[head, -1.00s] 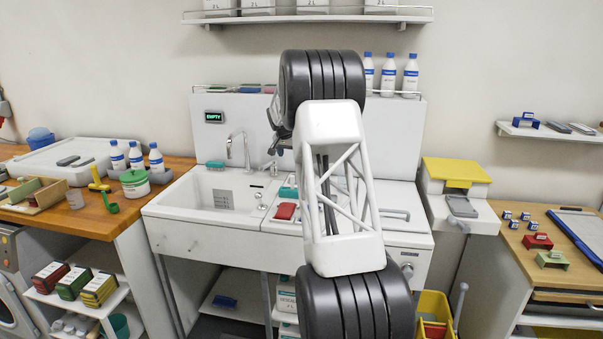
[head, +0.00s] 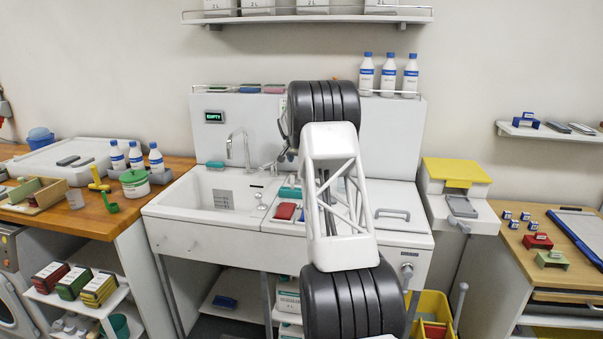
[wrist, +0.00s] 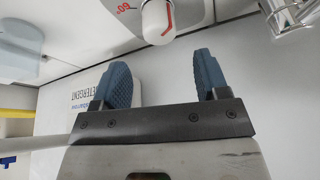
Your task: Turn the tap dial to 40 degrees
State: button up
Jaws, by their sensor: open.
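The tap dial shows in the wrist view as a white knob (wrist: 158,22) with a red line on it, at the top middle. A red "60" (wrist: 124,8) is printed on the plate to its left. I cannot tell the angle it is set to. My gripper (wrist: 161,62) is open and empty, its two blue ridged fingers spread apart just below the knob in the picture and not around it. In the head view my arm hides most of the gripper, and I cannot make out the dial. The metal tap (head: 240,148) stands behind the sink.
The white sink basin (head: 190,205) lies left of my arm. A shiny metal fitting (wrist: 290,14) is right of the dial. A white detergent container (wrist: 85,100) lies partly behind the left finger. Bottles (head: 388,75) stand on the back ledge.

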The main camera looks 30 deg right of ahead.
jog(key=shift+x, duration=3.85)
jog(key=shift+s, duration=0.1)
jog(key=c, duration=0.9)
